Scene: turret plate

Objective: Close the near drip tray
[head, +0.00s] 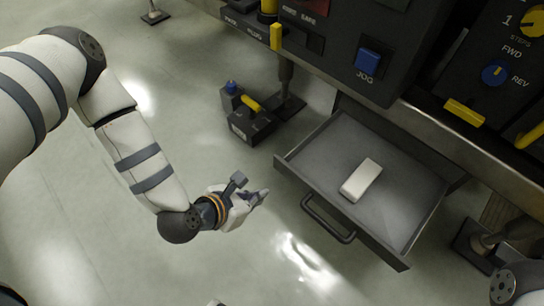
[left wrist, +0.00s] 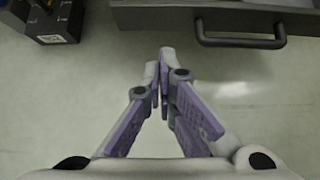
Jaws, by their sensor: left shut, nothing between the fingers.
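The near drip tray (head: 320,160) is a dark grey drawer, pulled out from under the machine in the head view. A white block (head: 361,180) lies inside it. Its front carries a dark bar handle (head: 327,219), which also shows at the top right of the left wrist view (left wrist: 240,42). My left gripper (head: 264,193) is left of the tray's front, apart from the handle. In the left wrist view its fingers (left wrist: 165,52) are shut with nothing between them. My right gripper is not in view.
The machine's control panel (head: 335,50) with knobs and a blue JOG button stands above the tray. A dark foot unit (head: 250,120) with a yellow part sits on the floor left of the tray. The pale floor in front of the tray is clear.

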